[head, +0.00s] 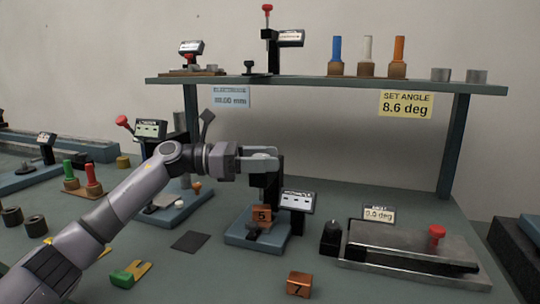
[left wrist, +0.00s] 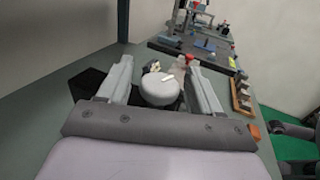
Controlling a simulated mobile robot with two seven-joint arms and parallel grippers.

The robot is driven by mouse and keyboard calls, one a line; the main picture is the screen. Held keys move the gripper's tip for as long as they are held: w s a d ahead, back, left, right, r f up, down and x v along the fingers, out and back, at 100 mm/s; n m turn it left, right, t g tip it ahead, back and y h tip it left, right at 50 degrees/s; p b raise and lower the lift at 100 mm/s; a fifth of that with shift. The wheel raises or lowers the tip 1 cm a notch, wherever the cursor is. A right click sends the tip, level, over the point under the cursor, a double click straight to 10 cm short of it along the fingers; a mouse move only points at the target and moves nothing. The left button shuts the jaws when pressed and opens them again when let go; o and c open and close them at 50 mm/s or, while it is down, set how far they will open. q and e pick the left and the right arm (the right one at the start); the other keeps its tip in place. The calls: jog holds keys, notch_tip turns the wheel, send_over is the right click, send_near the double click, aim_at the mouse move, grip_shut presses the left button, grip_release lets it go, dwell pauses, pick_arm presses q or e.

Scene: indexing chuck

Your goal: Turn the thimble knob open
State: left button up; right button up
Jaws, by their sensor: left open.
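My left gripper (head: 272,160) is open at the top of a black stand on a blue base (head: 240,238), with a small display (head: 297,200) at its right side. In the left wrist view a round grey knob (left wrist: 160,89), which looks like the thimble knob, sits between the two open fingers (left wrist: 160,70). The fingers lie along both sides of it; I cannot tell whether they touch it. In the head view the gripper mostly hides the knob. An orange block marked 5 (head: 262,215) sits low on the stand. My right gripper is not in view.
A shelf (head: 330,85) stands behind, with a yellow sign (head: 406,103) reading 8.6 deg. At right is a metal plate device (head: 400,245) with a red knob (head: 437,232). A block marked 7 (head: 299,285) and a dark square (head: 190,241) lie in front.

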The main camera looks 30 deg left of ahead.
pick_arm(q)
jog(key=shift+w+d, duration=0.3)
jog(key=shift+d, duration=0.15)
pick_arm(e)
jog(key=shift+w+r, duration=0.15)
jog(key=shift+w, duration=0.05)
pick_arm(q)
jog(key=c, duration=1)
jog(key=shift+c, duration=0.2)
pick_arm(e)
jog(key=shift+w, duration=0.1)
pick_arm(q)
jog(key=shift+f, duration=0.1)
